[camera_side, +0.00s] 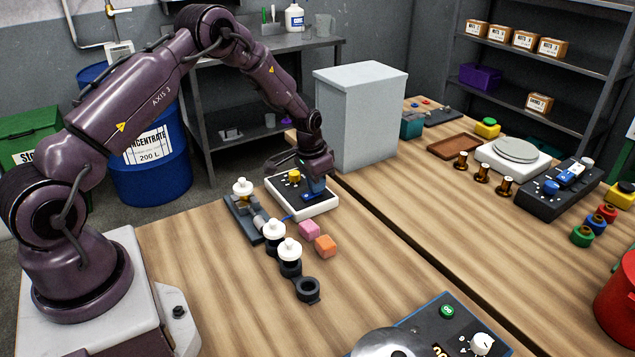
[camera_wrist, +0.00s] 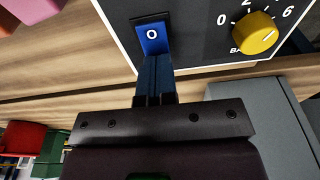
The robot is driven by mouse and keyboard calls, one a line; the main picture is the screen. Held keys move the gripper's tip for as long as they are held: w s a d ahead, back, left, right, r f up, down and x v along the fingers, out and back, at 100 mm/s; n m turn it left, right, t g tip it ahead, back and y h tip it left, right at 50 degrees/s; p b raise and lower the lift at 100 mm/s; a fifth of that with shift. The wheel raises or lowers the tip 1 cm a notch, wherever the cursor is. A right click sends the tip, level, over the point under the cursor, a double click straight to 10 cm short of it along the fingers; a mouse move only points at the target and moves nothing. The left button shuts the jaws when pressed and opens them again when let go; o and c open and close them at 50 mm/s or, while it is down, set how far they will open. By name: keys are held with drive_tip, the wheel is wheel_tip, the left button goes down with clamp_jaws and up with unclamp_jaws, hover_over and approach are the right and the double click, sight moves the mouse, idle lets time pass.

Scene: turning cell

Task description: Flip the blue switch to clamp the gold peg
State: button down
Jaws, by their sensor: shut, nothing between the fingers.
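My gripper (camera_side: 315,187) points down over a white-edged black control box (camera_side: 325,209), its fingers shut and empty. In the wrist view, the shut fingertips (camera_wrist: 155,62) are at the near edge of the blue switch (camera_wrist: 152,36), marked "O"; I cannot tell whether they touch. The gripper partly hides the switch in the side view. A blue cable runs from the box toward a dark clamp fixture (camera_side: 236,212), which has a white-topped peg (camera_side: 242,188) at its far end. Brown-gold pegs (camera_side: 482,173) stand on the right table; I see no gold peg in the clamp.
A yellow knob (camera_wrist: 255,33) sits beside the switch. Pink (camera_side: 309,229) and orange (camera_side: 325,245) blocks lie in front of the box. White-topped pegs (camera_side: 289,250) stand in black holders nearby. A tall grey cabinet (camera_side: 360,115) rises behind my gripper.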

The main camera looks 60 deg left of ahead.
sight(310, 194)
drive_tip(key=shift+s+f, duration=0.25)
drive_tip(key=shift+s, duration=0.7)
wheel_tip(310, 194, up, 14)
drive_tip(key=s, duration=0.1)
drive_tip(key=shift+s, duration=0.15)
drive_tip(key=shift+r, duration=0.1)
drive_tip(key=shift+w+r, duration=0.15)
drive_tip(key=shift+w, duration=0.5)
